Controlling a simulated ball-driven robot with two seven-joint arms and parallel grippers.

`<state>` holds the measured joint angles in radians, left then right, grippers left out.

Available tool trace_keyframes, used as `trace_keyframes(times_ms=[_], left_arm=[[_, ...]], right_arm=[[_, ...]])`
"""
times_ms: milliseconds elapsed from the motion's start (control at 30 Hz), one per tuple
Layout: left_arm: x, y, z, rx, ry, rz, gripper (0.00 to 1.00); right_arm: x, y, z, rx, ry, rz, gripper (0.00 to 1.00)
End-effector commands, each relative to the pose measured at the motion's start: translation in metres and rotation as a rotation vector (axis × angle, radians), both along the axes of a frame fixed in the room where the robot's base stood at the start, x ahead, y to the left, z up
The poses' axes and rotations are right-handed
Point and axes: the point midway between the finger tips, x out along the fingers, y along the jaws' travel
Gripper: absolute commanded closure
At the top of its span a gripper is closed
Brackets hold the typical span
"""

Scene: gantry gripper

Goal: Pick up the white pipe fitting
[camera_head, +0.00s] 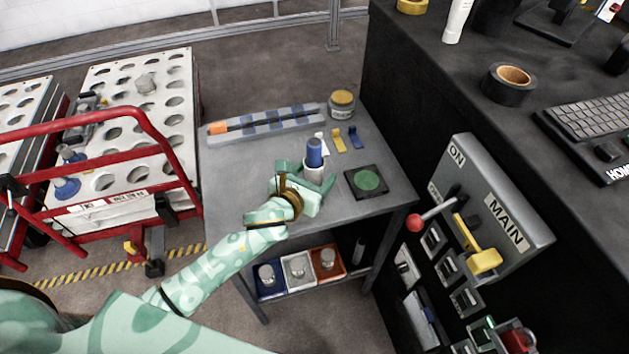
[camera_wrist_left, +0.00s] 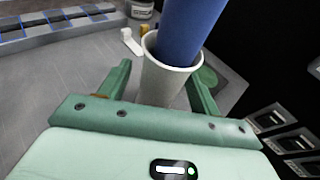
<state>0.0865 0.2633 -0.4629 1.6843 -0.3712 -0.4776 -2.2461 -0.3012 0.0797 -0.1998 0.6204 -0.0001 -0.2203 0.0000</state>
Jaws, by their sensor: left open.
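A white cup-shaped piece (camera_head: 314,173), the likeliest white pipe fitting, stands upright on the grey table (camera_head: 228,178). A blue cylinder (camera_head: 314,152) stands up out of its open top. In the left wrist view the white piece (camera_wrist_left: 163,84) sits between my fingers, with the blue cylinder (camera_wrist_left: 186,30) rising from it. My left gripper (camera_head: 302,182) is open, one finger on each side of the white piece. Contact cannot be told. The piece's lower part is hidden by the gripper. My right gripper is not in view.
White, yellow (camera_head: 338,139) and blue (camera_head: 355,138) clips lie behind the piece. A black pad with a green disc (camera_head: 367,180) is to its right. A slotted rail (camera_head: 265,124) and a jar (camera_head: 342,103) stand at the back. The table's left side is clear.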

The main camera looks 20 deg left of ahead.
Motion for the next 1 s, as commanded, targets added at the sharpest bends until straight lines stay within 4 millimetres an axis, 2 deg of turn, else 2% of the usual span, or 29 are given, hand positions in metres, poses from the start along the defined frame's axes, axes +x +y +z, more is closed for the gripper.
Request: trace_keyframes(times_ms=[133, 367, 533, 567, 867, 1000], left_arm=[[0.016, -0.004, -0.007, -0.001, 0.001, 0.000, 0.37], [0.017, -0.004, -0.006, -0.001, 0.001, -0.001, 0.37], [0.017, -0.004, -0.006, -0.001, 0.001, -0.001, 0.81], [0.017, -0.004, -0.006, -0.001, 0.001, -0.001, 0.85], [0.017, -0.004, -0.005, -0.001, 0.000, -0.001, 0.85], [0.017, -0.003, 0.003, 0.002, -0.001, -0.001, 0.85]], right_arm=[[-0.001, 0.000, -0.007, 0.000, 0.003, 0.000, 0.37], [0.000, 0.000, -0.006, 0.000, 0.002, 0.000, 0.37], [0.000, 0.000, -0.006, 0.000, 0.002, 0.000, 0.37], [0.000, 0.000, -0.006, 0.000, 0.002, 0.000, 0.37], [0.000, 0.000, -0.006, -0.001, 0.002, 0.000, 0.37], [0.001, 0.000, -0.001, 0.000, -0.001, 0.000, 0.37]])
